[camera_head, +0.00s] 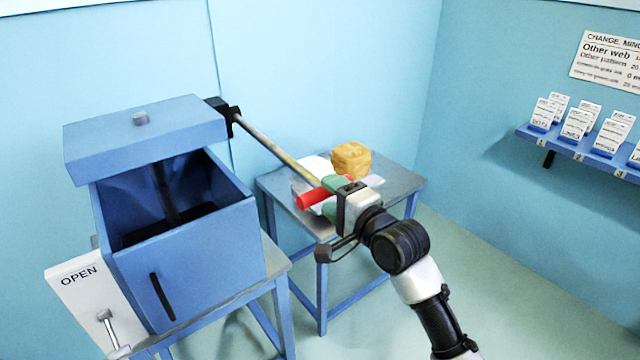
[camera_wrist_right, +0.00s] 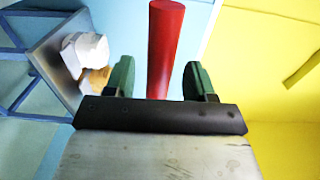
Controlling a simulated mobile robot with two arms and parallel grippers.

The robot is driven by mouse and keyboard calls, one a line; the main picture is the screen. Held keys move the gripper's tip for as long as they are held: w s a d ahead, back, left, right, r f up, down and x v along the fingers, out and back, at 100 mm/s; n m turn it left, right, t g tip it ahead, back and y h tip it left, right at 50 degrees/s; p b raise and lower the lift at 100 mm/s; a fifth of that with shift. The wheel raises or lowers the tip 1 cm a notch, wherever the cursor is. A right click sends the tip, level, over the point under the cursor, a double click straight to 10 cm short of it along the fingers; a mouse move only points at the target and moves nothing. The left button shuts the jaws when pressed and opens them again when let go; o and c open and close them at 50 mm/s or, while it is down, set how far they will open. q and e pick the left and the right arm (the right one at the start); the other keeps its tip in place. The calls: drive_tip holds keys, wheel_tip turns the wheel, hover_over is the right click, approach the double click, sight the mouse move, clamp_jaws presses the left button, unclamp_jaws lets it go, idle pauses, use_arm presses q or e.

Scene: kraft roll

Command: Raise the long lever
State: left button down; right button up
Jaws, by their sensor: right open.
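The long lever (camera_head: 275,150) is a thin grey bar. It runs from a black pivot (camera_head: 222,115) beside the blue box down to the right, to a red handle (camera_head: 318,192). My right gripper (camera_head: 333,195) is at the red handle, its green fingers open. In the right wrist view the red handle (camera_wrist_right: 165,50) stands between the two spread fingers (camera_wrist_right: 161,82), with a gap visible on each side. My left gripper is in neither view.
The blue box (camera_head: 190,265) with a raised lid (camera_head: 145,135) stands at left, beside an OPEN sign (camera_head: 75,285). Behind the handle, a grey table (camera_head: 400,185) holds a tan block (camera_head: 351,160) and a white object (camera_head: 313,168). A card shelf (camera_head: 580,150) is at right.

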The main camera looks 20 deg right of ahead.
sight(320, 187)
drive_tip(key=shift+x, duration=2.15)
drive_tip(key=shift+c, duration=0.5)
clamp_jaws()
